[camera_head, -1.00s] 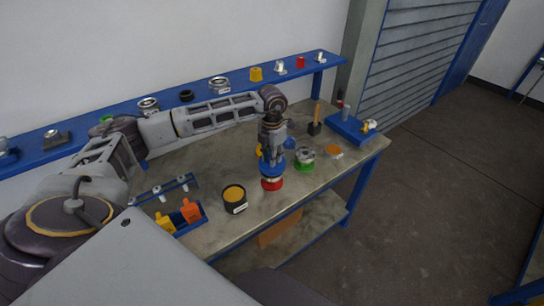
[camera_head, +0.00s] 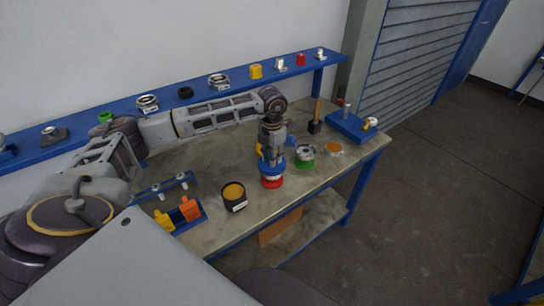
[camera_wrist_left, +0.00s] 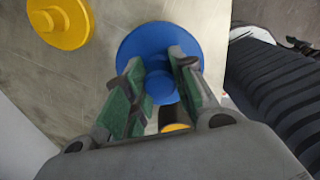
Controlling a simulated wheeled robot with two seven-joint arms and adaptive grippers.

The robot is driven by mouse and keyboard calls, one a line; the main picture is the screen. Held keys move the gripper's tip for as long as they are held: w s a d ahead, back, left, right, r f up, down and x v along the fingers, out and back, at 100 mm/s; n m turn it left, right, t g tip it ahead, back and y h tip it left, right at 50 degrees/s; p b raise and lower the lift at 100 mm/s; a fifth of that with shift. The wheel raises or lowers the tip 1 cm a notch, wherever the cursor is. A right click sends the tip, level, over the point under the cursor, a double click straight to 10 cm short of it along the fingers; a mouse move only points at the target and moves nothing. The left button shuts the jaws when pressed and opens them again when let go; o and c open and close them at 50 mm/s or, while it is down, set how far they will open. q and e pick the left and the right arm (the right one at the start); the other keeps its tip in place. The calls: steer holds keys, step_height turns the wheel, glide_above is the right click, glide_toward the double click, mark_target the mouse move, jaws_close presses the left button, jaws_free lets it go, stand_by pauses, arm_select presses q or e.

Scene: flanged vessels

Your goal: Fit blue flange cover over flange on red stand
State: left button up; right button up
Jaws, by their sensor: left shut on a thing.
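The blue flange cover (camera_head: 271,171) is a round disc with a raised hub. My left gripper (camera_head: 271,162) points down and is shut on the hub. In the left wrist view the cover (camera_wrist_left: 138,40) sticks out wide past the fingers (camera_wrist_left: 157,72). The red stand (camera_head: 271,182) is right below the cover, with only its red base showing. The flange on it is hidden by the cover. The cover looks roughly level and centred over the stand. I cannot tell whether it is seated or just above. My right gripper is not in view.
A green-based flanged vessel (camera_head: 305,155) stands close to the right. A black pot with an orange top (camera_head: 233,196) is to the left. A blue rack (camera_head: 164,201) holds yellow and orange parts. A blue shelf (camera_head: 210,92) runs along the wall.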

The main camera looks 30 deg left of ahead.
arm_select(q)
steer(key=shift+f+b, duration=1)
steer(key=shift+f, duration=0.5)
steer(key=o, duration=1.1)
steer(key=shift+r, duration=0.1)
steer(key=shift+r, duration=5.95)
